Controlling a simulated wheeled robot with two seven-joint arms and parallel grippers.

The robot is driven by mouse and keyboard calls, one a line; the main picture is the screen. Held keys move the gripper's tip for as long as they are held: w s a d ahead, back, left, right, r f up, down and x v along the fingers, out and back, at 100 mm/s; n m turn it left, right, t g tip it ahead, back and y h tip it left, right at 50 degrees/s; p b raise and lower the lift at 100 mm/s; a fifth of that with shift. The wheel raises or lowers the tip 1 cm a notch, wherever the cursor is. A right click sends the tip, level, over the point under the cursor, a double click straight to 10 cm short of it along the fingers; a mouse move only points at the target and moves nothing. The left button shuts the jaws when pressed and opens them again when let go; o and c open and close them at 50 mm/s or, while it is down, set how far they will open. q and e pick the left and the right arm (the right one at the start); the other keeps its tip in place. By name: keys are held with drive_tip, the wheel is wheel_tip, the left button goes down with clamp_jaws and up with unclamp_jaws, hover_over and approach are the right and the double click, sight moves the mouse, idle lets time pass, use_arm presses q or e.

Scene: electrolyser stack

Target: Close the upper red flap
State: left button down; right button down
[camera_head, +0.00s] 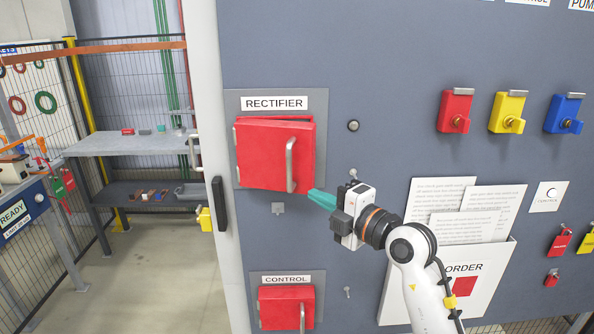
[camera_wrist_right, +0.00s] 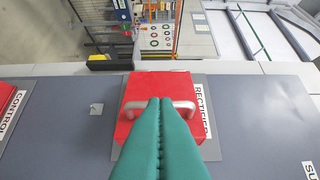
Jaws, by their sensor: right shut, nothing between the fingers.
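The upper red flap (camera_head: 262,155) sits under the RECTIFIER sign on the grey cabinet front. It has a vertical grey handle (camera_head: 291,165) near its right edge. The flap looks slightly ajar, with a red edge showing behind its top right. My right gripper (camera_head: 312,193) is shut and empty, its green fingertips by the flap's lower right corner. In the right wrist view the fingertips (camera_wrist_right: 160,101) overlap the handle (camera_wrist_right: 182,104) and hide part of the red flap (camera_wrist_right: 149,85). I cannot tell whether they touch. My left gripper is not in view.
A lower red flap (camera_head: 279,309) sits under the CONTROL sign. A round knob (camera_head: 353,125) and a paper holder (camera_head: 470,283) are right of the upper flap. Red, yellow and blue locks (camera_head: 510,112) hang further right. A shelf bench (camera_head: 127,144) stands left, beyond the cabinet edge.

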drive_tip(key=w+a+p, duration=0.3)
drive_tip(key=w+a, duration=0.1)
drive_tip(key=w, duration=0.5)
drive_tip(key=shift+w+a, duration=0.2)
drive_tip(key=shift+w, duration=0.05)
drive_tip(key=shift+f, duration=0.1)
